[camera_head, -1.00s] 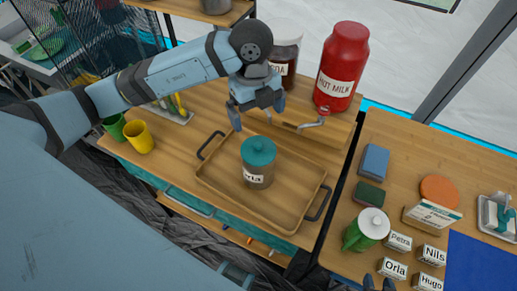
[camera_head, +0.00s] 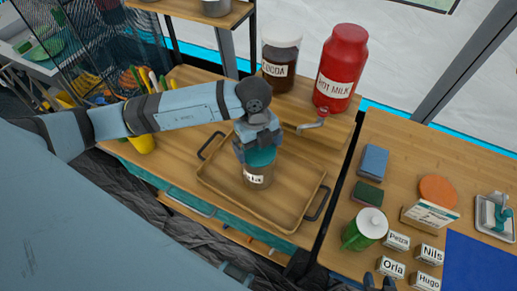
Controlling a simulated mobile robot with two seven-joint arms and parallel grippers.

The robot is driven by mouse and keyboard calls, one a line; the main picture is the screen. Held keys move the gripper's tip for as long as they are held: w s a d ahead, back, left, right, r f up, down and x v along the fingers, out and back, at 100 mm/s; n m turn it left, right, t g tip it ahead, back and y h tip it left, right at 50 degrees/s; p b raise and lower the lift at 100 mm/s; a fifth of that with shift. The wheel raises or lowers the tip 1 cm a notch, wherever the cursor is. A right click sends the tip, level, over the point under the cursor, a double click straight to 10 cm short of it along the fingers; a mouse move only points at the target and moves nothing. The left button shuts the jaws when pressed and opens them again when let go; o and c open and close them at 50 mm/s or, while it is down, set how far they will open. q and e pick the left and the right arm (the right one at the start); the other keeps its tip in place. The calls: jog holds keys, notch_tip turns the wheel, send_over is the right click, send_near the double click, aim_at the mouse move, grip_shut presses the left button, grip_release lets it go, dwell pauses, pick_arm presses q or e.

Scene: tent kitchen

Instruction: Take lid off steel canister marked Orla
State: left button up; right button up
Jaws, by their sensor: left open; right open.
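The gripper hides the top of the lid. My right gripper (camera_head: 378,283) shows only as fingertips at the bottom edge, open and empty. A small card reading Orla (camera_head: 391,267) lies on the right table.
A cocoa jar (camera_head: 279,66) and a red hot milk canister (camera_head: 341,68) stand behind the tray on a wooden riser. A yellow cup (camera_head: 142,143) is left of the tray.

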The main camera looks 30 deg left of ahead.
pick_arm(q)
jog(key=shift+c, duration=0.2)
jog(key=c, duration=0.6)
jog(key=shift+s, duration=0.1)
jog(key=shift+c, duration=0.2)
jog(key=shift+r, duration=0.45)
jog(key=c, duration=0.4)
jog(key=shift+r, duration=0.6)
grip_shut()
notch_tip(320, 180, up, 18)
jog(key=shift+b, duration=0.3)
